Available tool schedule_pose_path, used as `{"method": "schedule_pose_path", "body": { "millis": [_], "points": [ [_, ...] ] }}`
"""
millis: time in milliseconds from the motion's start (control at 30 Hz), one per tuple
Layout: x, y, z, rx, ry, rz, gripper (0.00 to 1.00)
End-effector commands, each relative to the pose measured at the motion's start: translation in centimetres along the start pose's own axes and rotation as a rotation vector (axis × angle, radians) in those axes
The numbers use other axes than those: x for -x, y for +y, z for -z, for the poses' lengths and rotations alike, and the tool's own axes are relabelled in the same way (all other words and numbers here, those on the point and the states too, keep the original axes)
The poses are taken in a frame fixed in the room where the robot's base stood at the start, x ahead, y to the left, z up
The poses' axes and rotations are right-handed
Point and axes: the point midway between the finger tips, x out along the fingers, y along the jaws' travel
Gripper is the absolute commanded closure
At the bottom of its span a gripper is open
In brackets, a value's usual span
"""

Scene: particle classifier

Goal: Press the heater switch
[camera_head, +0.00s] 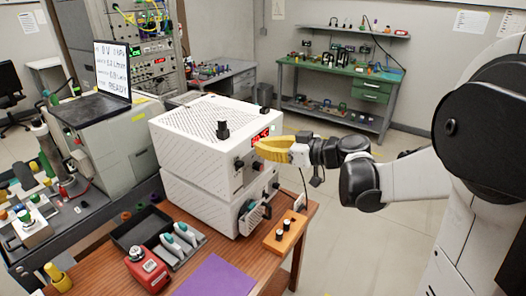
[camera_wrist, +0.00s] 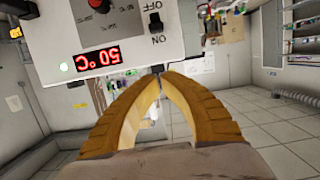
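The heater switch (camera_wrist: 156,22) is a small black rocker between OFF and ON labels, upside down in the wrist view. It sits on the front of a white box (camera_head: 190,135) beside a red display (camera_wrist: 97,61) reading 50 °C. In the head view my gripper (camera_head: 258,147) is close to the box front; contact cannot be told.
A second white unit (camera_head: 195,196) is under the box. The wooden table (camera_head: 105,272) also holds an orange block (camera_head: 285,240), a red device (camera_head: 147,270), a purple mat (camera_head: 215,277) and a dark tray (camera_head: 130,238). Open floor lies right of the table.

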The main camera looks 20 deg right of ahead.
Motion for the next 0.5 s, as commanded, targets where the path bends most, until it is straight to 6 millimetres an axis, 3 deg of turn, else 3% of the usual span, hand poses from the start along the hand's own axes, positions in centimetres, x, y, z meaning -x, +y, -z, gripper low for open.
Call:
{"method": "schedule_pose_path", "body": {
  "millis": [300,500],
  "points": [
    [-7.0,-0.1,-0.3,0.001,0.000,0.004,1.00],
    [-7.7,0.1,-3.0,0.000,0.000,-0.001,1.00]
  ]
}}
